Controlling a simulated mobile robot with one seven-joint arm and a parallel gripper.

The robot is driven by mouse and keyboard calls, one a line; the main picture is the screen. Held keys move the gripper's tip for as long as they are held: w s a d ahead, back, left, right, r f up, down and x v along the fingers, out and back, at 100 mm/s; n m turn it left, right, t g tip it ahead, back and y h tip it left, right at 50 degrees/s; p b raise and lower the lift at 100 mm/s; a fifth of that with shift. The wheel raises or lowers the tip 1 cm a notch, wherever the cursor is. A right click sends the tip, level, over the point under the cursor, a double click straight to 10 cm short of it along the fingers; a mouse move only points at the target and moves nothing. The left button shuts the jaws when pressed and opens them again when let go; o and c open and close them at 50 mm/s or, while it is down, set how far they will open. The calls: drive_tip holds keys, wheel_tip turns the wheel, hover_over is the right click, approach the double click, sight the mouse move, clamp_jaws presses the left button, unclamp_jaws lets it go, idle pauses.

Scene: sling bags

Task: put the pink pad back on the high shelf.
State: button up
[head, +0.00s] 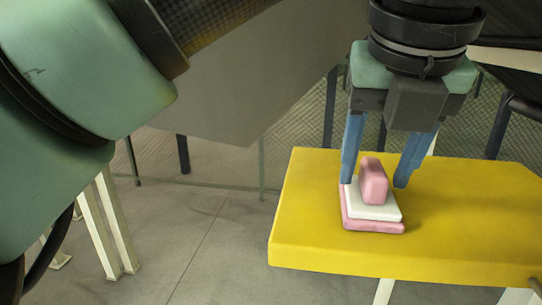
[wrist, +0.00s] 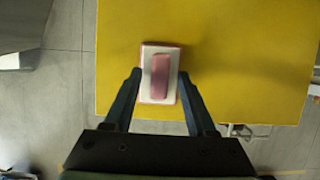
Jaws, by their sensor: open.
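The pink pad (head: 372,213) lies on a yellow table, near its front left part. It has a pink base, a white layer on top and an upright pink block as a handle. The pad also shows in the wrist view (wrist: 160,75). My gripper (head: 375,184) points down over it, with its blue fingers apart on either side of the handle. In the wrist view my fingers (wrist: 164,72) reach down to either side of the pad, with gaps between. No high shelf can be made out for certain in either view.
The yellow table (head: 460,225) is otherwise bare, with free room to the right of the pad. A large grey panel (head: 235,95) stands behind at the left. White legs (head: 105,225) stand on the floor at left. A mesh fence and dark posts are behind the table.

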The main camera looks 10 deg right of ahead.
drive_tip(key=p+v, duration=0.6)
drive_tip(key=v, duration=0.6)
drive_tip(key=w+d+r+n+t+h, duration=0.2)
drive_tip(key=w+d+n+t+h, duration=0.1)
drive_tip(key=d+n+h, duration=0.4)
wheel_tip(320, 180, up, 7)
drive_tip(key=w+d+n+t+h, duration=0.2)
drive_tip(key=n+t+h, duration=0.3)
drive_tip(key=n, duration=0.1)
drive_tip(key=s+a+n+t+y, duration=0.2)
drive_tip(key=a+n+t+y, duration=0.4)
drive_tip(key=a+n, duration=0.5)
drive_tip(key=s+a+n+t+y, duration=0.3)
drive_tip(key=a+n+t+y, duration=0.4)
drive_tip(key=n, duration=0.8)
drive_tip(key=a+r+t, duration=0.1)
drive_tip(key=a+t, duration=0.1)
drive_tip(key=a, duration=0.2)
drive_tip(key=shift+y, duration=0.3)
drive_tip(key=shift+s, duration=0.1)
